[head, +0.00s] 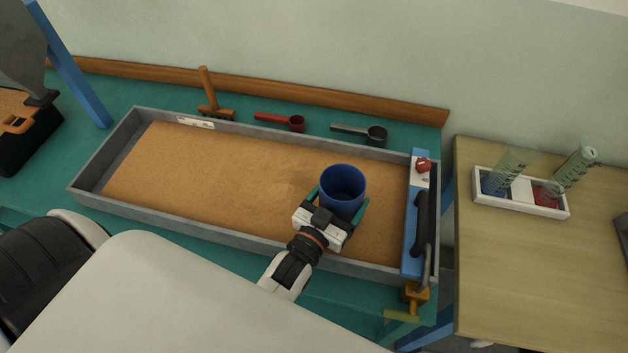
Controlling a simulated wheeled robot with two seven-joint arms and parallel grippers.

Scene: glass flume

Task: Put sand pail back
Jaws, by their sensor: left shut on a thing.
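The blue sand pail (343,188) is round and open at the top, and its inside looks dark. It is over the right part of the sand-filled flume tray (120,148). My left gripper (339,207) is shut on the pail, with a teal finger on each side of it. The pail looks upright. Its underside is hidden by the gripper, so I cannot tell whether it touches the sand. My right gripper does not show.
Behind the tray lie a wooden tool (209,97), a red scoop (295,123) and a grey scoop (375,135). A blue end piece (413,225) with a red knob closes the tray's right end. A wooden table (510,262) holds a white rack (521,191) with cylinders.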

